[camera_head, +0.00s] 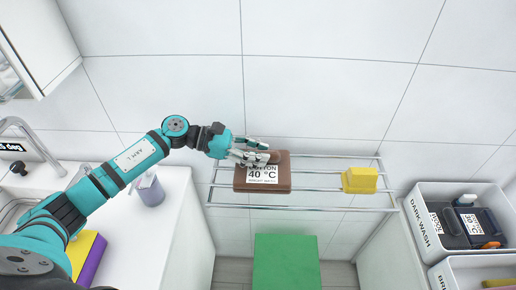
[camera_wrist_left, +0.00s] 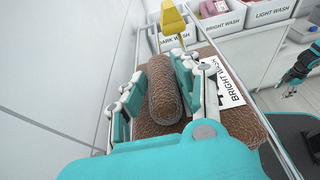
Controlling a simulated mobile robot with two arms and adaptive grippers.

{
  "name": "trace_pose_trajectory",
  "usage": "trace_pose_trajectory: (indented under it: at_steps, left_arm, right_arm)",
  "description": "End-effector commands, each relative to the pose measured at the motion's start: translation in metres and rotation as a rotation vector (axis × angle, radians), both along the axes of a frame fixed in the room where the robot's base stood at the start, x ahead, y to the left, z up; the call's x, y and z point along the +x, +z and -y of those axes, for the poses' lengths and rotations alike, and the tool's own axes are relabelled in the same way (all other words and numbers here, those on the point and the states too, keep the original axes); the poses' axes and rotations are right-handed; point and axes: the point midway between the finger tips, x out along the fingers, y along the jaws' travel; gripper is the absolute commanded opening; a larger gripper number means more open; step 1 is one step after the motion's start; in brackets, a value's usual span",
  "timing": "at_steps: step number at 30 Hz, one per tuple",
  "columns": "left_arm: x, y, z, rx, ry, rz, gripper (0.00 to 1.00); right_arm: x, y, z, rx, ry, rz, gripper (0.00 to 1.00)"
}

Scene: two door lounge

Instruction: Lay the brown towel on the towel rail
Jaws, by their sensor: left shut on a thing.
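The brown towel (camera_head: 279,185) lies on the bars of the towel rail (camera_head: 330,190) in the head view, towards the rail's left end. A white label on it reads 40 °C. My left gripper (camera_head: 262,150) is at the towel's far edge, shut on it. In the left wrist view a thick rolled ridge of the brown towel (camera_wrist_left: 163,92) stands between the two fingers, and the rest spreads flat beneath. My right gripper (camera_wrist_left: 288,88) seems to show small at the right of that view; its fingers are too small to judge.
A folded yellow cloth (camera_head: 360,180) lies on the rail's right part. White wash bins (camera_head: 428,238) stand at the right, one marked dark wash. A green block (camera_head: 286,262) is below the rail. A counter with a purple-grey cup (camera_head: 151,190) is left.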

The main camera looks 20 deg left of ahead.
Motion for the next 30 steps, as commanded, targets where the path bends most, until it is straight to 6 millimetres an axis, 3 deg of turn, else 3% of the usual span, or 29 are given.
trace_pose_trajectory:
  at_steps: [14,15,19,30]
  left_arm:
    - [0.0002,-0.0085,-0.0001,-0.002,0.0,0.004,0.0]
    - [-0.0002,-0.0075,-0.0002,0.0,0.0,0.002,0.36]
    - [-0.0002,-0.0074,-0.0002,0.0,0.0,0.002,0.53]
    - [-0.0002,-0.0022,-0.0003,-0.001,0.001,0.001,0.54]
  right_arm:
    - [0.0007,-0.0035,0.0007,-0.001,-0.001,0.001,0.54]
    - [0.0007,-0.0014,0.0007,0.0,-0.001,0.002,0.54]
    - [0.0011,-0.0012,0.0007,0.0,-0.001,0.002,0.54]
    - [0.0024,0.0052,0.0006,0.0,-0.001,0.004,0.54]
